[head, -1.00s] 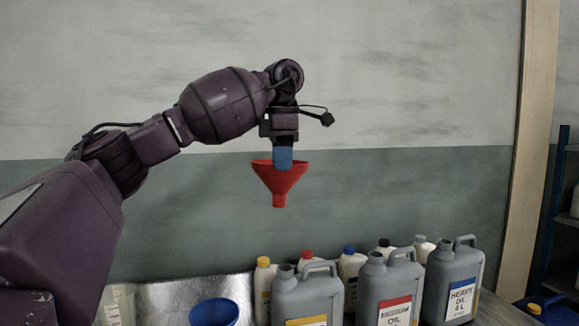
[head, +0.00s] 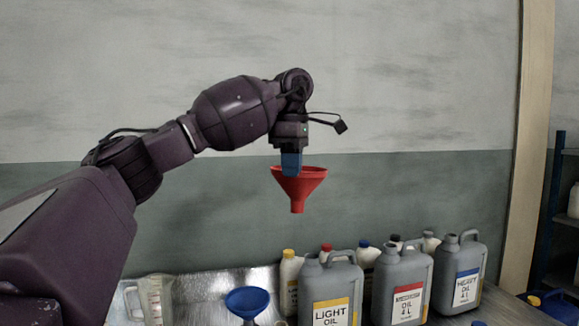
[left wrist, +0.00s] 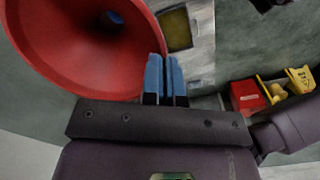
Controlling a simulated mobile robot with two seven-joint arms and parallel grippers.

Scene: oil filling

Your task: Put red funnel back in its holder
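My left gripper (head: 291,172) is shut on the rim of the red funnel (head: 299,186) and holds it in the air, spout down, above the oil jugs. In the left wrist view the blue fingers (left wrist: 165,60) are close together at the edge of the funnel's wide red cone (left wrist: 75,50). I look into the cone and its hole there. A blue funnel (head: 247,302) is low in the head view, left of the jugs. I cannot make out the red funnel's holder. My right gripper is not in view.
Grey oil jugs (head: 331,285) stand on the table, with smaller white bottles (head: 290,270) behind them. A clear measuring jug (head: 155,298) is at the left. Red and yellow bins (left wrist: 248,95) show in the left wrist view. The air around the funnel is clear.

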